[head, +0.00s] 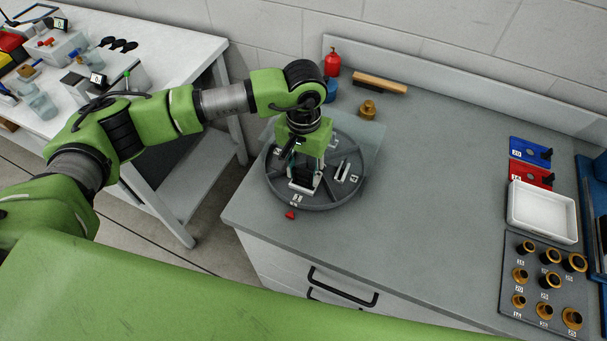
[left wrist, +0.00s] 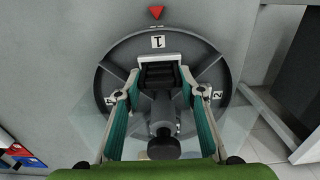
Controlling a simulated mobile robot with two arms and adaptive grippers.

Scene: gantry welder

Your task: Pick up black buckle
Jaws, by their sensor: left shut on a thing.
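My left gripper (head: 304,182) reaches down over the round grey turntable (head: 343,193) on the counter. In the left wrist view my left gripper (left wrist: 160,78) has its two teal fingers on either side of the black buckle (left wrist: 160,76) and is shut on it. The black buckle is a small dark ribbed piece with a pale part along its far edge, by the label 1. In the head view the black buckle (head: 302,184) shows low between the fingers. I cannot tell whether it still touches the turntable. My right gripper is out of view.
A dark knob (left wrist: 163,120) rises at the turntable's centre. A red marker (head: 290,214) lies by its front rim. A red bottle (head: 332,62) and a brass piece (head: 367,109) stand behind. A white tray (head: 542,211) is at right; the counter between is clear.

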